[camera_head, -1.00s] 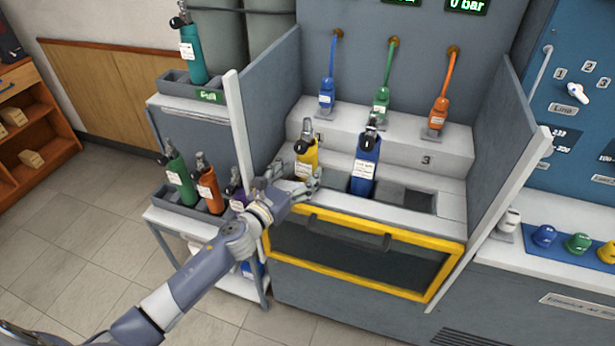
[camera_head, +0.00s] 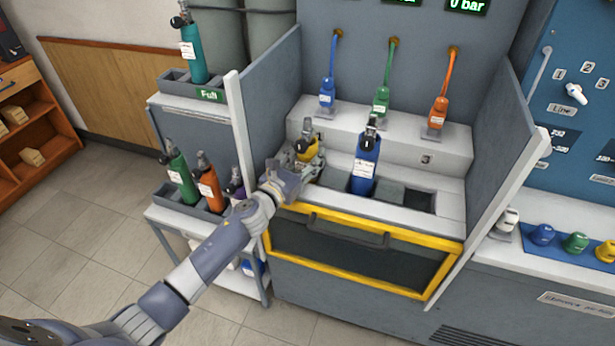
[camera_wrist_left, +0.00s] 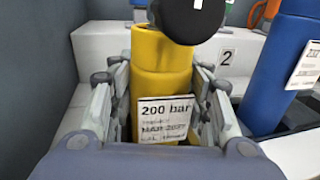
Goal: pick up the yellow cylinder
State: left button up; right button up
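The yellow cylinder (camera_head: 307,156), with a black top, stands upright in the left slot of the testbench. In the left wrist view the yellow cylinder (camera_wrist_left: 161,75) fills the middle and carries a white "200 bar" label. My left gripper (camera_head: 301,160) is at the cylinder, hiding its lower part in the head view. In the left wrist view the gripper's fingers (camera_wrist_left: 163,92) stand on either side of it, open, with narrow gaps seeming to remain. My right gripper is not in view.
A blue cylinder (camera_head: 365,165) stands close by on the right in the middle slot. The right slot (camera_head: 406,197) looks empty. A grey side panel (camera_head: 272,100) rises at the left. A rack (camera_head: 190,225) beyond it holds green, orange and purple cylinders.

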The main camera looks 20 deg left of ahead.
pick_arm(q)
jog(key=shift+c, duration=1.1)
jog(key=shift+r, duration=0.15)
jog(key=shift+r, duration=0.1)
jog(key=shift+w+r+p, duration=0.1)
jog(key=shift+r+p, duration=0.25)
jog(key=shift+r, duration=0.25)
notch_tip(320, 180, up, 15)
jog(key=p, duration=0.6)
send_over(308, 119)
jog(key=shift+r, duration=0.8)
